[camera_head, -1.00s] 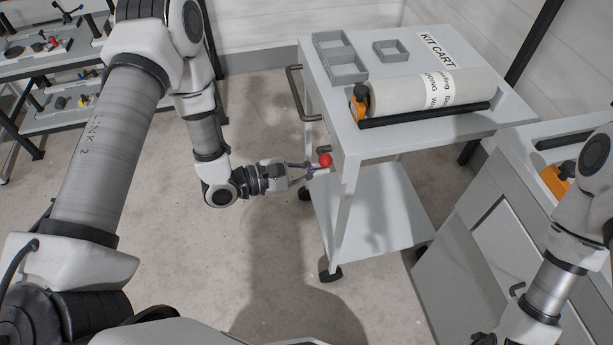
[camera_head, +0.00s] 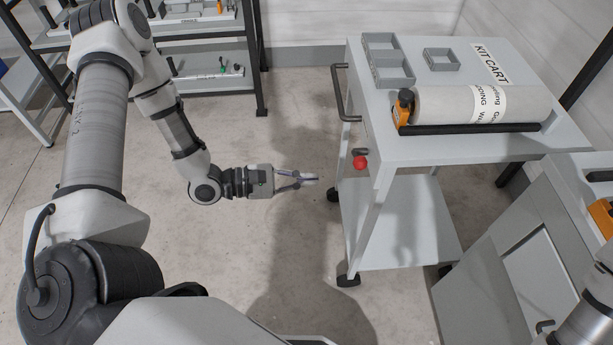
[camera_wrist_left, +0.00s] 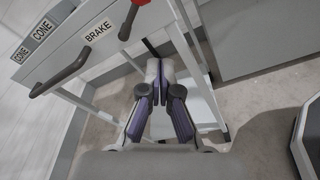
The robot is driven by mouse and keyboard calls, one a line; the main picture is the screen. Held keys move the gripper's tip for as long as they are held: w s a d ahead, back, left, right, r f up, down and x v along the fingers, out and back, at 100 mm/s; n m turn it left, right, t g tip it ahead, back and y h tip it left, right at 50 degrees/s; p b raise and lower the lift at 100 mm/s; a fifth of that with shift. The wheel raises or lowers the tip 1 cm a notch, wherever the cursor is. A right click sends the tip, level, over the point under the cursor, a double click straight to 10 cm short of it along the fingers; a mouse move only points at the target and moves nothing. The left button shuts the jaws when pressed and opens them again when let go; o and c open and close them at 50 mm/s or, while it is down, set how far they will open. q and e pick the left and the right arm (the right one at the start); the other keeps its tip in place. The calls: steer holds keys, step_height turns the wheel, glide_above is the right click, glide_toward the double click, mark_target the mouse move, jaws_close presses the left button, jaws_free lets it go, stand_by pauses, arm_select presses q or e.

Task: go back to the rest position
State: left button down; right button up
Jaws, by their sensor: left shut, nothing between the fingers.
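My left gripper (camera_head: 306,179) is shut and empty, in the air to the left of the kit cart (camera_head: 400,150). A gap of floor shows between its fingertips and the red knob (camera_head: 360,162) on the cart's side. In the left wrist view its two purple-padded fingers (camera_wrist_left: 161,88) come together with nothing between them. My right gripper is out of view; only part of my right arm shows at the lower right.
The cart carries grey bins (camera_head: 388,62) and a wrapped roll (camera_head: 480,104). Its black handle (camera_head: 341,92) sticks out to the left. A grey cabinet (camera_head: 510,270) stands at the right. A shelf rack (camera_head: 205,85) is at the back left. Floor is clear around my left gripper.

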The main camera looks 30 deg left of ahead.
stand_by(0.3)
arm_select(q)
steer(key=s+d+f+m+g+y+p, duration=0.4)
steer(key=s+d+f+g+y, duration=0.15)
steer(key=s+d+f, duration=0.2)
steer(key=s+a+f+m+g+y, duration=0.5)
steer(key=s+a+m+y, duration=0.2)
steer(key=m, duration=0.8)
steer(key=s+a, duration=0.2)
steer(key=s, duration=0.1)
steer(key=shift+f, duration=0.25)
